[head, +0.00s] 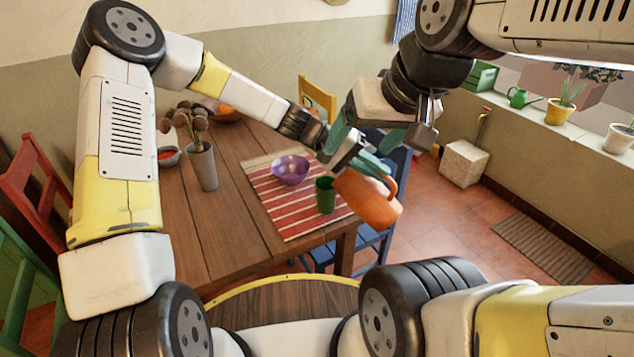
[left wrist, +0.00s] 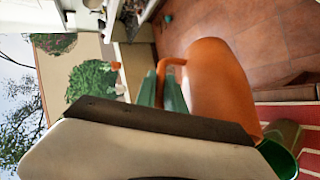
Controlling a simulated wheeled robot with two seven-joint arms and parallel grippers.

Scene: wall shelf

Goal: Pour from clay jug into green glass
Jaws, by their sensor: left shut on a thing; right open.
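The orange clay jug (head: 368,201) is held off the table near its right edge, tilted well over. My left gripper (head: 372,166) is shut on its handle; the left wrist view shows the green fingers (left wrist: 162,92) at the handle beside the jug body (left wrist: 222,85). The green glass (head: 325,196) stands upright on the striped mat, just left of the jug. It also shows in the left wrist view (left wrist: 280,150), partly hidden. I cannot see the jug's mouth or any liquid. My right gripper (head: 367,136) is open and empty above the left one.
A purple bowl (head: 290,169) sits on the red striped mat (head: 270,205) behind the glass. A vase of dried stems (head: 203,166) and a small bowl (head: 168,156) stand further left. A blue chair (head: 384,240) is beside the table's right edge.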

